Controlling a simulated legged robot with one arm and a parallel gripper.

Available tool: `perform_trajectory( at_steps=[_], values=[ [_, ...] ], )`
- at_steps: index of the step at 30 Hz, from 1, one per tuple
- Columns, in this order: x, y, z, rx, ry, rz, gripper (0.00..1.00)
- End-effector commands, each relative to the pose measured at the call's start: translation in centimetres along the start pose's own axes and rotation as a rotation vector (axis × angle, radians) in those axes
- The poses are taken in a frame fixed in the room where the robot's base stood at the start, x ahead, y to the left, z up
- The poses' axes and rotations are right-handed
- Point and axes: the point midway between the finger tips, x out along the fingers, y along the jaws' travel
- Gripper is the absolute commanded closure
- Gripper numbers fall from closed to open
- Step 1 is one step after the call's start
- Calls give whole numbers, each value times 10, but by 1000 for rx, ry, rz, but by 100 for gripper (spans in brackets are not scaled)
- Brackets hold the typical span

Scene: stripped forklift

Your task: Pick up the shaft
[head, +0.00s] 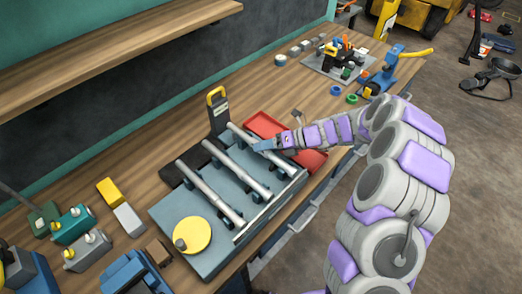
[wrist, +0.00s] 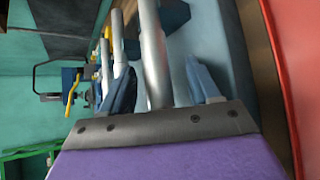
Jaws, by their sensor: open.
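Three silver shafts lie side by side on a blue-grey fixture (head: 190,262) in the head view: a left one (head: 212,192), a middle one (head: 237,168) and a right one (head: 243,135). My gripper (head: 258,145) is at the right shaft, its blue fingers partly covering it. In the wrist view my gripper (wrist: 160,68) is open, with one finger on each side of the nearest shaft (wrist: 153,50). Two other shafts (wrist: 119,45) stand further left in that view, partly hidden by the left finger. I cannot tell whether the fingers touch the nearest shaft.
A red tray (head: 264,124) lies just behind the fixture, partly under my arm. A black upright device with a yellow handle (head: 217,112) stands at the fixture's far end. A yellow disc (head: 193,235) sits on its near part. The bench front edge is close on the right.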

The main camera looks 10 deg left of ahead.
Motion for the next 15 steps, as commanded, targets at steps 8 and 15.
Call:
perform_trajectory(
  at_steps=[8, 15],
  values=[
    [4, 1, 1, -1, 1, -1, 44],
    [4, 1, 1, 0, 1, -1, 67]
  ],
)
